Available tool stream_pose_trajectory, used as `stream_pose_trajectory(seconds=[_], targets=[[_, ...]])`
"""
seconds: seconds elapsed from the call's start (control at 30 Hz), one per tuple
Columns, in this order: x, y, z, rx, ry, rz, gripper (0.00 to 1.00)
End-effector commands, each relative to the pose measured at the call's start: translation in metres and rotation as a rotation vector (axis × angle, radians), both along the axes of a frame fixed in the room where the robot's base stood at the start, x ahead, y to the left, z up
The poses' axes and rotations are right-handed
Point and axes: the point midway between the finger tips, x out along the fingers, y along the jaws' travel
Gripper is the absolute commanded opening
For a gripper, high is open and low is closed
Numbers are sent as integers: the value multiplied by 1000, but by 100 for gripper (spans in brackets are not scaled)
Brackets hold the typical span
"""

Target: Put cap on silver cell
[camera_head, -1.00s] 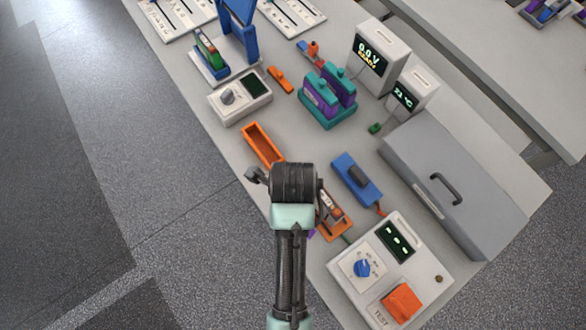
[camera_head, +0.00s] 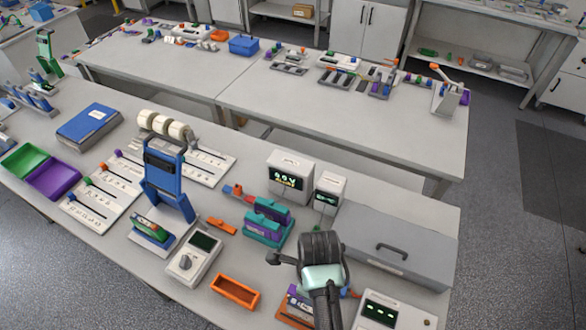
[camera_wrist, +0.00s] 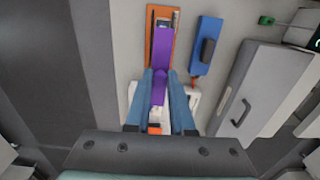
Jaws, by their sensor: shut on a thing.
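My gripper (camera_wrist: 160,74) has its two blue fingers shut on a long purple piece (camera_wrist: 161,50) in the wrist view. The purple piece lies in front of an orange holder (camera_wrist: 152,22) and hides much of it. A grey, silvery strip (camera_wrist: 175,21) shows at the holder's right side; I cannot tell if it is the silver cell. In the head view, my dark wrist hides the fingers, and part of the orange holder (camera_head: 292,318) shows below left of it. I cannot make out a separate cap.
An empty orange tray (camera_head: 235,291) lies left of my wrist. A blue block (camera_wrist: 208,38) is right of the holder. A white tester (camera_head: 384,312) and a grey lidded case (camera_head: 392,245) stand to the right. A grey meter (camera_head: 192,260) is further left.

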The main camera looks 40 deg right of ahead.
Motion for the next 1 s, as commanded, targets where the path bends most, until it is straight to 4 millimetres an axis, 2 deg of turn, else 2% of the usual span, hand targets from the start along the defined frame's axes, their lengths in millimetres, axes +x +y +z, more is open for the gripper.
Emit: stream_pose_trajectory(seconds=[0.6,1.0], targets=[[0,1,-59,1,0,1,0],[0,0,-73,0,0,1,0]])
